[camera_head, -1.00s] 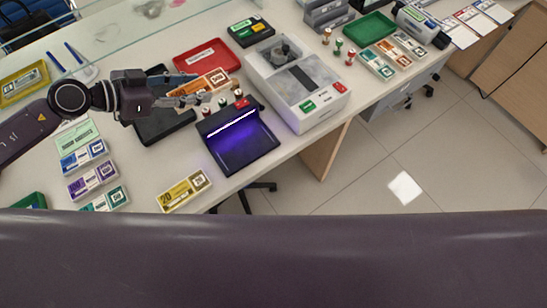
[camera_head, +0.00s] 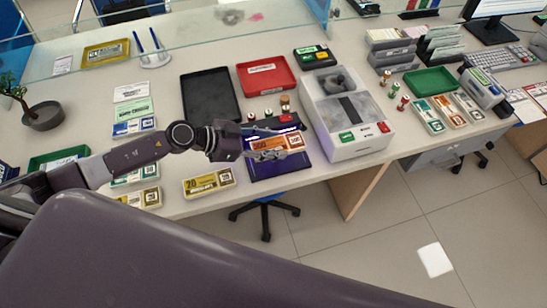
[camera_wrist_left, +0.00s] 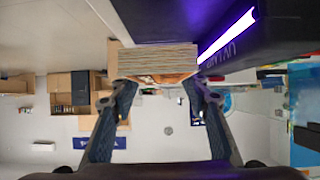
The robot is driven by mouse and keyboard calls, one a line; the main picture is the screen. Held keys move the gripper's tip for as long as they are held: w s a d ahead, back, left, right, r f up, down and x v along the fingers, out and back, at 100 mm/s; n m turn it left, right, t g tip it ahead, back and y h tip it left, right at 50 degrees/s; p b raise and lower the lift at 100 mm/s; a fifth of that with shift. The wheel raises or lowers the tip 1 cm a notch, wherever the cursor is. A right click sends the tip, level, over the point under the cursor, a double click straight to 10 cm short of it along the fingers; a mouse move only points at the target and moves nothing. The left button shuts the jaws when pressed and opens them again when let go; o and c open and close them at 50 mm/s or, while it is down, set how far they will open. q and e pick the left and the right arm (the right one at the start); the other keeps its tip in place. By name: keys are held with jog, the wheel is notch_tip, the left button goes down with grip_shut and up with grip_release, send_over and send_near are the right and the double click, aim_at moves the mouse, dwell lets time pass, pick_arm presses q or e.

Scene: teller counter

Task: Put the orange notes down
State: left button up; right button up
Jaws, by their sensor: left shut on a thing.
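The orange notes (camera_head: 278,142) are a banded bundle held in my left gripper (camera_head: 284,151), which is shut on them. In the head view they overlap the dark UV checker (camera_head: 268,171) with its lit violet tube. In the left wrist view the edge of the bundle (camera_wrist_left: 155,62) shows between the two fingertips (camera_wrist_left: 160,93), beside the UV checker (camera_wrist_left: 262,40). I cannot tell whether the bundle touches the checker's bed. My right gripper is not in view.
A black tray (camera_head: 210,97) and a red tray (camera_head: 267,73) lie behind. A grey counting machine (camera_head: 348,113) stands to the right. Yellow notes (camera_head: 208,182) lie at the front edge. Small stamps (camera_head: 285,102) stand behind the checker. Another orange bundle (camera_head: 448,111) lies farther right.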

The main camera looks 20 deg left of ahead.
pick_arm(q)
jog(key=shift+f, duration=0.9)
notch_tip(320, 180, down, 4)
jog(key=shift+w+f+b, duration=0.1)
jog(key=shift+b, duration=0.65)
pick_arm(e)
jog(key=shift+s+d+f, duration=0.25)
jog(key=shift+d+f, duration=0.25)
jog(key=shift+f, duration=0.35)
pick_arm(q)
jog(key=o, duration=0.9)
jog(key=shift+f, duration=0.15)
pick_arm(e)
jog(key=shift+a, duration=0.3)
